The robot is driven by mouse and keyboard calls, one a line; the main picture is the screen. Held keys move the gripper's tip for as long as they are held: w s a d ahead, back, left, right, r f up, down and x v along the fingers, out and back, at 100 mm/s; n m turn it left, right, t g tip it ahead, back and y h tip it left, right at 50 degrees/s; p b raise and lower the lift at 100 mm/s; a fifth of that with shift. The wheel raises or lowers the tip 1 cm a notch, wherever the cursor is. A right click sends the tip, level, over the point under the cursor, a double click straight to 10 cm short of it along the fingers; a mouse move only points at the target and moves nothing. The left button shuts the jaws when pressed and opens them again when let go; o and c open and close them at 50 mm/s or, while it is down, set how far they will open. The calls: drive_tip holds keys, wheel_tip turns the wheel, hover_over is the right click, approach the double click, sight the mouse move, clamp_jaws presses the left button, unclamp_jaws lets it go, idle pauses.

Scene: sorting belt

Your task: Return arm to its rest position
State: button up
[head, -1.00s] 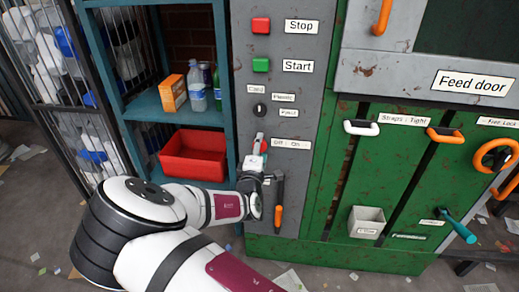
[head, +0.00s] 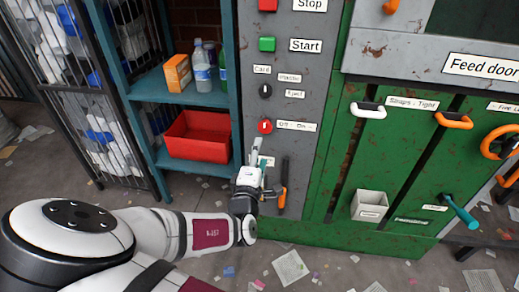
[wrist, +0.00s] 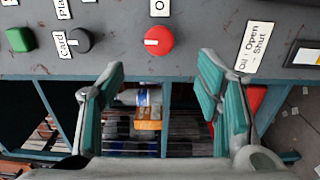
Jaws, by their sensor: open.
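My gripper (head: 259,156) is open and empty in front of the grey control panel (head: 257,80), just below the red rotary knob (head: 264,126) labelled Off - On. In the wrist view its two teal-padded fingers stand wide apart (wrist: 162,72), with nothing between the pads. The red knob also shows there (wrist: 158,40), beyond the fingertips and apart from them. My arm reaches in from the lower left.
A teal shelf (head: 200,98) left of the panel holds a red bin (head: 198,135), an orange box (head: 178,73) and bottles. An orange-handled lever (head: 283,195) hangs close right of my gripper. The green machine (head: 400,150) has protruding handles. Littered floor lies below.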

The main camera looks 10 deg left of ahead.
idle(0.4)
drive_tip(key=s+d+f+m+g, duration=0.1)
drive_tip(key=s+d+m+g, duration=0.1)
drive_tip(key=d+m+g, duration=0.65)
drive_tip(key=s+d+r+m+g+y, duration=0.2)
drive_tip(key=s+d+r+m+g, duration=0.15)
drive_tip(key=s+r, duration=0.45)
drive_tip(key=s+d+r+m+g+y, duration=0.25)
drive_tip(key=s+d+r, duration=0.25)
drive_tip(key=s+r, duration=0.25)
drive_tip(key=s+d+r+m+g+h, duration=0.1)
drive_tip(key=s+d+r+m+h, duration=0.15)
drive_tip(key=s+d, duration=0.55)
drive_tip(key=s+d+r+m+g+h, duration=0.1)
drive_tip(key=s+d+r, duration=0.2)
drive_tip(key=s, duration=0.9)
wheel_tip(320, 180, up, 15)
drive_tip(key=t+p, duration=0.2)
drive_tip(key=p, duration=1.1)
drive_tip(key=shift+w+r+t+p, duration=0.15)
drive_tip(key=shift+w+t+p, duration=0.15)
drive_tip(key=shift+w+t, duration=0.05)
